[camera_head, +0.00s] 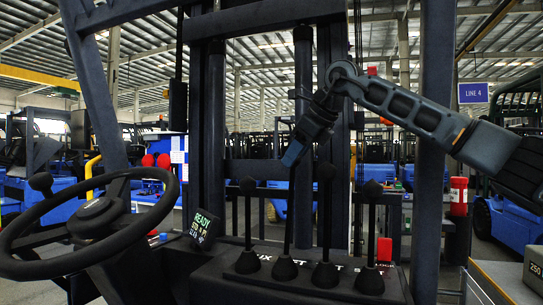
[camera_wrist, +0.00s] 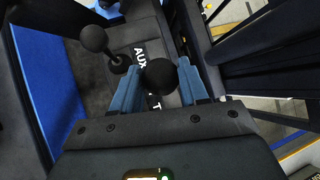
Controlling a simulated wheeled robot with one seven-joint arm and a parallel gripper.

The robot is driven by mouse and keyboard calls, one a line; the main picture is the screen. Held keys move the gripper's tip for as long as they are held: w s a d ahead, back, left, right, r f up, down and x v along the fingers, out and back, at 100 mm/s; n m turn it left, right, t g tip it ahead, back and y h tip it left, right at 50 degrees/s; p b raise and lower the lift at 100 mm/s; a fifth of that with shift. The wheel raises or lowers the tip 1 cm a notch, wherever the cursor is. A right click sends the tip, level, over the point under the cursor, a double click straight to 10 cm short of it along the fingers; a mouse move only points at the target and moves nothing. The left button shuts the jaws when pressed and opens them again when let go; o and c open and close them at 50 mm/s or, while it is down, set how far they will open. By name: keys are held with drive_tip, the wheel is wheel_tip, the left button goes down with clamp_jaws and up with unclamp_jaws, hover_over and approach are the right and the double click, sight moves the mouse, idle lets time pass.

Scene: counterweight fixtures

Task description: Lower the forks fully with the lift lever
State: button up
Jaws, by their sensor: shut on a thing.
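A row of black levers with ball knobs stands on the dark console (camera_head: 215,282). My gripper (camera_head: 292,157) is over the second lever from the left (camera_head: 288,225) in the head view and hides its knob. In the wrist view my gripper's blue fingers (camera_wrist: 158,85) are shut on a black ball knob (camera_wrist: 159,74), one finger on each side. Another lever's knob (camera_wrist: 93,38) stands free at upper left. The console lettering is partly covered, so I cannot read which lever is marked lift. The mast (camera_head: 303,100) rises behind; the forks are not visible.
The third lever (camera_head: 326,215) stands close right of my gripper, and the fourth (camera_head: 371,225) farther right. A steering wheel (camera_head: 90,220) and a small display reading READY (camera_head: 203,228) are at left. A dark post (camera_head: 432,150) stands near my arm.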

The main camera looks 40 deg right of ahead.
drive_tip(key=s+a+b, duration=0.2)
drive_tip(key=a, duration=0.1)
drive_tip(key=s+a, duration=0.1)
drive_tip(key=a, duration=0.1)
drive_tip(key=shift+s+r+b, duration=0.2)
drive_tip(key=shift+r+b, duration=0.1)
drive_tip(key=shift+b, duration=0.1)
drive_tip(key=shift+s+a+r, duration=0.15)
drive_tip(key=shift+s+a, duration=0.1)
drive_tip(key=shift+a, duration=0.1)
drive_tip(key=o, duration=0.9)
drive_tip(key=shift+c, duration=0.2)
drive_tip(key=a+p+v, duration=0.1)
drive_tip(key=p+v, duration=0.1)
drive_tip(key=v, duration=0.8)
drive_tip(key=shift+d, duration=0.45)
